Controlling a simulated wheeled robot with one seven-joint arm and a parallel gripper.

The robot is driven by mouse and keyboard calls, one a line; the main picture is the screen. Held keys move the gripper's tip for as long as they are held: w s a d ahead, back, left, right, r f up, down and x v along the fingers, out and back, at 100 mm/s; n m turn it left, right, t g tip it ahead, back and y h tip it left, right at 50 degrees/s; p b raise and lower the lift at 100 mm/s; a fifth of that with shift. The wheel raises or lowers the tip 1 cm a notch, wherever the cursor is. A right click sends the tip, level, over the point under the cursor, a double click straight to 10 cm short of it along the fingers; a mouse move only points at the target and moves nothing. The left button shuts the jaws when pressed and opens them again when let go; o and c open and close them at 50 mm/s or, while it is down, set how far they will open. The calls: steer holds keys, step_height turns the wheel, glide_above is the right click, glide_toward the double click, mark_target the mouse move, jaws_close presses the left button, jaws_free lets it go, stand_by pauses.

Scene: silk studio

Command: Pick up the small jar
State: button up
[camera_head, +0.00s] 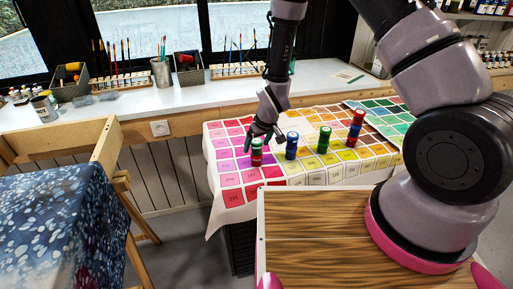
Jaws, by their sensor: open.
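Several small jars stand upright in a slanting row on the colour-chart cloth (231,196). The leftmost is a red jar (257,159) with a green and pale top. A blue jar (292,150) and a green jar (323,144) stand to its right. At the right end is a taller red and blue jar or stack (355,130). My gripper (262,139) points down, open, at the top of the leftmost red jar. Its fingers partly cover that jar's top, and I cannot tell whether they touch it. Which jar is meant by small is not clear from sizes alone.
A white counter (137,106) behind holds brush racks, a metal cup (161,73) and baskets (188,68). A cloth-covered wooden frame (62,225) stands at left. My arm hides part of the right side. The cloth's front left is free of jars.

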steer(key=shift+w+f, duration=0.15)
steer(key=shift+f, duration=0.35)
jaws_close()
steer(key=shift+a+r, duration=0.1)
